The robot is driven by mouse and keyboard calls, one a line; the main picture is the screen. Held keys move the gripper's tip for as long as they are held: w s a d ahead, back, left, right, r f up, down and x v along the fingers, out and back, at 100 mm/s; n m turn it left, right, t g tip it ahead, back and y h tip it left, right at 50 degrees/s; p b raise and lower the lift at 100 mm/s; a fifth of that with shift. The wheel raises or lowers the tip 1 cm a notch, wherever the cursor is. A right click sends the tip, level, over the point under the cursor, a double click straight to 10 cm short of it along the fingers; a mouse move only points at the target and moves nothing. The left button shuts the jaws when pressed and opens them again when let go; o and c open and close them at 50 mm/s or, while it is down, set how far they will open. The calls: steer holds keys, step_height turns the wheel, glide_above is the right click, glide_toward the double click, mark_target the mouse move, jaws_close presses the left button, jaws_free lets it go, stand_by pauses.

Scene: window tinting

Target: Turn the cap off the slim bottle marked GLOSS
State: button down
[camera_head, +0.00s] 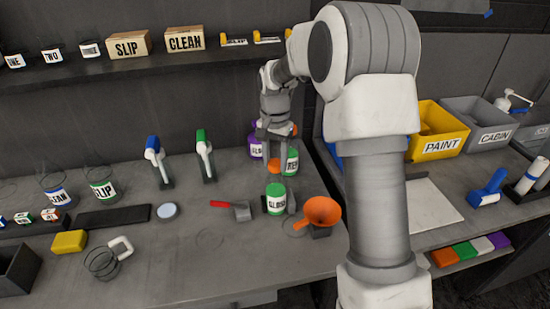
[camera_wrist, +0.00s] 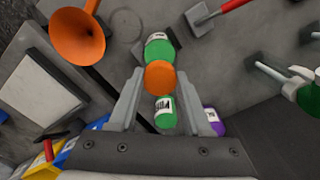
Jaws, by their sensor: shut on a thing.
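My gripper (camera_head: 274,164) points down and is shut on a round orange cap (camera_head: 274,167), which also shows between the fingers in the wrist view (camera_wrist: 160,76). A green bottle (camera_head: 276,198) with a white label that seems to read GLOSS stands upright between grey uprights on the bench. No cap shows on its green top. In the head view the cap appears above and behind this bottle, apart from it. The bottle also shows in the wrist view (camera_wrist: 158,46), partly hidden by the cap.
Another green labelled bottle (camera_head: 291,162) and a purple one (camera_head: 255,151) stand behind, close to my gripper. An orange funnel (camera_head: 321,211) is right of the GLOSS bottle. A red-handled scraper (camera_head: 241,211) lies left of it. A yellow PAINT bin (camera_head: 438,142) is farther right.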

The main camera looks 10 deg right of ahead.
steer(key=n+p, duration=0.1)
steer(key=n, duration=0.4)
steer(key=shift+w+r, duration=0.1)
steer(key=shift+a+n, duration=0.1)
steer(key=shift+n, duration=1.3)
steer(key=shift+c, duration=1.7)
jaws_free()
